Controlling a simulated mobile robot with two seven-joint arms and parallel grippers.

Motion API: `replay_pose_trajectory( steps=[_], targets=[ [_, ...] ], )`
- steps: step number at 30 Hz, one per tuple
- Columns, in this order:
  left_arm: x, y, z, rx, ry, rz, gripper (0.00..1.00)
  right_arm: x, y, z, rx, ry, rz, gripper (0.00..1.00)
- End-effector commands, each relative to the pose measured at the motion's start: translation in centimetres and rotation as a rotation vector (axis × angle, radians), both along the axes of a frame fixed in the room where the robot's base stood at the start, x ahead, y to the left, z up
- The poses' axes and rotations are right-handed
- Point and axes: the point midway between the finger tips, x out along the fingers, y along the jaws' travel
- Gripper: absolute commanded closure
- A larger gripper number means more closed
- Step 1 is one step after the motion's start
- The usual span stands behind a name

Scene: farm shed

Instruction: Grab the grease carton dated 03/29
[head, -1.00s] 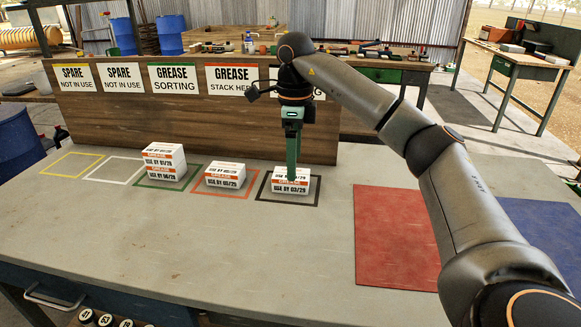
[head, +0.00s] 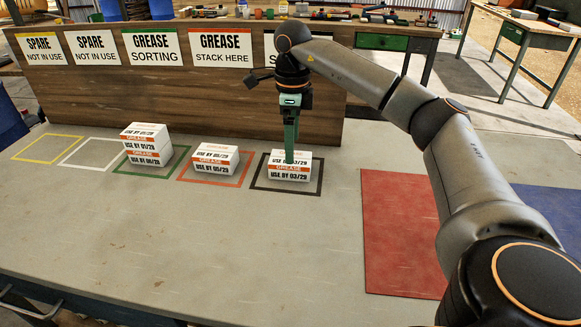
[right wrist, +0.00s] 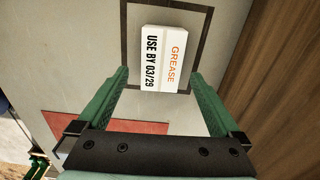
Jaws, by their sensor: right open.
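The grease carton dated 03/29 (head: 290,172) is a white box with an orange band, sitting inside the black outlined square on the bench. My right gripper (head: 290,160) points down at it from above, its green fingers overlapping the carton's top and back in the head view. In the right wrist view the fingers (right wrist: 161,75) are spread wide, with the same carton (right wrist: 162,58) beyond and between the tips, its label reading 03/29. Whether the fingertips are level with the carton's sides is hard to tell. My left gripper is not in view.
In the green square (head: 184,171) are two stacked grease cartons (head: 143,136). One carton dated 05/29 (head: 214,162) is in the orange-red square. The yellow and white squares are empty. A signed wooden board (head: 150,90) stands behind. Red (head: 400,245) and blue (head: 550,215) mats lie right.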

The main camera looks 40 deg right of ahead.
Motion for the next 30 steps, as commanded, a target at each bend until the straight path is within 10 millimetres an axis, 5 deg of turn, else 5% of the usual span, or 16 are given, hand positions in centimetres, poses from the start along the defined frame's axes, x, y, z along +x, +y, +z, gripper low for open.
replay_pose_trajectory(
  steps=[15,23,30],
  targets=[
    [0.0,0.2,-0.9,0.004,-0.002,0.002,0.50,-0.1,-0.2,-5.9,-0.001,0.001,0.000,0.00],
    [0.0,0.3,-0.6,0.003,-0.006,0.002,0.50,-0.1,-0.2,-6.2,0.000,0.000,0.000,0.00],
    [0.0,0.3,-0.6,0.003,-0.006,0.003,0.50,-0.1,-0.2,-6.2,0.000,0.000,0.000,0.24]
  ],
)
